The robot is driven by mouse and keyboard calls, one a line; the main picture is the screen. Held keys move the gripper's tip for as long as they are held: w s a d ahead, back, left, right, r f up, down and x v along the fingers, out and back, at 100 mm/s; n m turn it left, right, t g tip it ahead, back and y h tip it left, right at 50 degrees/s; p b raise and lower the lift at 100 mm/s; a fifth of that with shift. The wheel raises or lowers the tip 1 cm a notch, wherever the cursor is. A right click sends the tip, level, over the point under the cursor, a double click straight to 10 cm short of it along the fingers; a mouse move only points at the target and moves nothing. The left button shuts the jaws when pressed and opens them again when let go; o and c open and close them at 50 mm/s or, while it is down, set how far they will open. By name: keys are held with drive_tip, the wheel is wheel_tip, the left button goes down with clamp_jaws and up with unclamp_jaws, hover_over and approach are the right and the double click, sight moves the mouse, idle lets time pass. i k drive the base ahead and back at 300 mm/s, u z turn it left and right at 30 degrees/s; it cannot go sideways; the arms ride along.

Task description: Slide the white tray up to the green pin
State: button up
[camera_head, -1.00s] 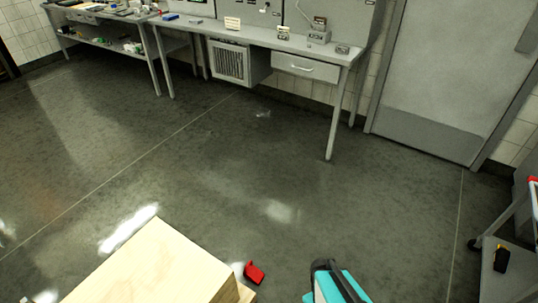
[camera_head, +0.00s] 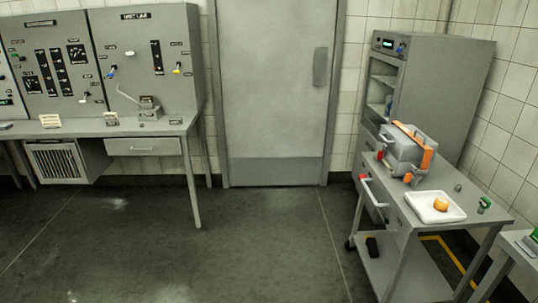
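The white tray (camera_head: 419,205) lies on the top of a grey trolley table at the right. A round orange-yellow thing (camera_head: 440,204), perhaps a cheese wheel, sits in it. A small green thing (camera_head: 485,203), likely the green pin, stands to the right of the tray near the table's right edge, with a gap between them. My gripper is not in view.
A grey case with orange parts (camera_head: 407,150) stands on the trolley table (camera_head: 398,199) behind the tray. A tall grey cabinet (camera_head: 448,90) is behind it. A workbench (camera_head: 150,129) is at the left. The floor (camera_head: 240,245) between is clear.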

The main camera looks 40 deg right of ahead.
sight(421, 203)
drive_tip(key=u, duration=0.65)
drive_tip(key=k, duration=0.15)
drive_tip(key=z, duration=3.05)
drive_tip(key=k, duration=0.6)
drive_tip(key=u, duration=0.15)
drive_tip(key=i, duration=0.55)
drive_tip(key=z, duration=0.05)
